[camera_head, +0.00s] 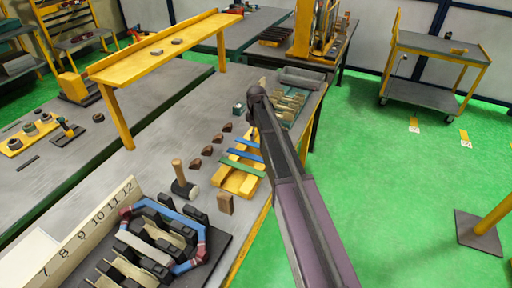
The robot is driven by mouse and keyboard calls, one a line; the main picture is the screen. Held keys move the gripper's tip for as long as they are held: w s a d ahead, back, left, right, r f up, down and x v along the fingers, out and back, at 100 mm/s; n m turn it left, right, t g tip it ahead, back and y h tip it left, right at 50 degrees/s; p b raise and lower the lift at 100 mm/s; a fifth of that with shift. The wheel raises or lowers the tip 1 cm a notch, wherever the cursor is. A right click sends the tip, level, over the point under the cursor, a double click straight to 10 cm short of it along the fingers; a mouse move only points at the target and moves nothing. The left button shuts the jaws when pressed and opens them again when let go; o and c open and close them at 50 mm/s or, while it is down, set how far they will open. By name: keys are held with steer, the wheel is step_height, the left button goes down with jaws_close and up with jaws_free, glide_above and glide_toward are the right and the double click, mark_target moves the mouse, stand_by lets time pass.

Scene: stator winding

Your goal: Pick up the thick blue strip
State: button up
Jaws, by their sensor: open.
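A yellow slatted rack (235,182) lies on the grey workbench, just left of my arm. A blue strip (245,155) lies across it, its right end close to or behind my arm. Another bluish strip (248,142) lies just beyond it, and a green strip (240,167) lies nearer. At this size I cannot tell for sure which blue strip is thicker. My dark arm runs up from the bottom right, past the rack's right side. My gripper's fingers do not show; the arm's far end is a dark rounded joint.
A black slotted fixture (140,240) with a blue and red winding is at the front. A yellow raised shelf (165,45) stands at upper left.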

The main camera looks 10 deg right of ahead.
mark_target(257, 145)
steer(key=shift+w+d+f+b, duration=0.1)
steer(key=shift+f+b, duration=2.1)
steer(key=shift+f, duration=0.2)
jaws_close()
